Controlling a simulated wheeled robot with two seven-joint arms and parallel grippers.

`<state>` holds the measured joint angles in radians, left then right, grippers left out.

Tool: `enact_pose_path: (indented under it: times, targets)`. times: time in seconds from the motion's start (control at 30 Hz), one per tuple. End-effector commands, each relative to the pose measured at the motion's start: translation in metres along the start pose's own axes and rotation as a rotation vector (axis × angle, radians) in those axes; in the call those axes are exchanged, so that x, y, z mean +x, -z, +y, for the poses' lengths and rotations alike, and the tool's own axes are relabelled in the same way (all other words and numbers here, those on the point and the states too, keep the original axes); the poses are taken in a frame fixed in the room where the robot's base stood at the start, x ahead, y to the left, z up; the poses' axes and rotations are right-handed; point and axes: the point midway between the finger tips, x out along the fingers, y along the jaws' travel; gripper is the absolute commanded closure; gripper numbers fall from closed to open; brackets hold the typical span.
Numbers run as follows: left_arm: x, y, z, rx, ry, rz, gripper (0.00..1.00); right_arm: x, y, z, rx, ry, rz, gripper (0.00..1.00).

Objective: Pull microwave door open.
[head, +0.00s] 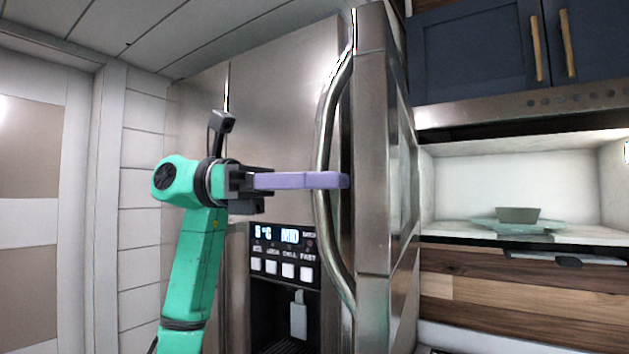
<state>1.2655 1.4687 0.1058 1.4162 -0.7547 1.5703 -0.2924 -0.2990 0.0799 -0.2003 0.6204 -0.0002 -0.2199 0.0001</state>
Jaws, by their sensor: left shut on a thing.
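The microwave door (372,130) stands swung open on the left of the microwave (470,118), seen nearly edge-on. Its long curved metal handle (321,130) faces left. My left gripper (335,181), with purple fingers, reaches in from the left at the middle of the handle and is shut on it. One finger hides part of the bar, and the far finger is mostly hidden. The lit microwave cavity shows a glass plate (490,226) with a small grey-green bowl (517,215) on it. My right gripper is out of view.
A steel fridge (275,110) with a dispenser panel (285,255) stands behind my left arm and the handle. Blue cabinets (470,50) hang above the microwave. A white tiled wall (140,220) lies to the left.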

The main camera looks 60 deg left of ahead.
Motion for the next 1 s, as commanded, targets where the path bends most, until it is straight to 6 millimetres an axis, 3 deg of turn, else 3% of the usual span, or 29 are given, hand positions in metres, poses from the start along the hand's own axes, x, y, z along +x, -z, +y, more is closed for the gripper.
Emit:
enact_pose_path:
  times: [0.17, 0.2, 0.23, 0.27, 0.77, 0.87, 1.0]
  targets:
    - [0.000, -0.001, 0.000, 0.002, -0.001, -0.002, 1.00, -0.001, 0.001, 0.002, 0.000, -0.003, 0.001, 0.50]
    - [0.000, -0.001, 0.000, 0.002, -0.001, -0.002, 0.57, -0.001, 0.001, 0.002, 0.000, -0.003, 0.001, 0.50]
    - [0.000, -0.001, 0.000, 0.002, -0.001, -0.002, 0.46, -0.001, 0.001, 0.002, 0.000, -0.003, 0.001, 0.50]
    - [0.000, -0.001, 0.000, 0.002, -0.001, -0.002, 0.43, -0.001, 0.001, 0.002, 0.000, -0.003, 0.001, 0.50]
    - [-0.006, -0.001, 0.000, -0.001, -0.003, -0.002, 0.43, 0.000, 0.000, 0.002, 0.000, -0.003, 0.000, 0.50]
    - [-0.021, -0.001, 0.001, -0.002, -0.004, -0.004, 0.43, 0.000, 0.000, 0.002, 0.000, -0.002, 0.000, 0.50]
    - [-0.057, -0.003, 0.001, -0.002, -0.006, -0.006, 0.43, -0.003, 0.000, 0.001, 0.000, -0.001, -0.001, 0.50]
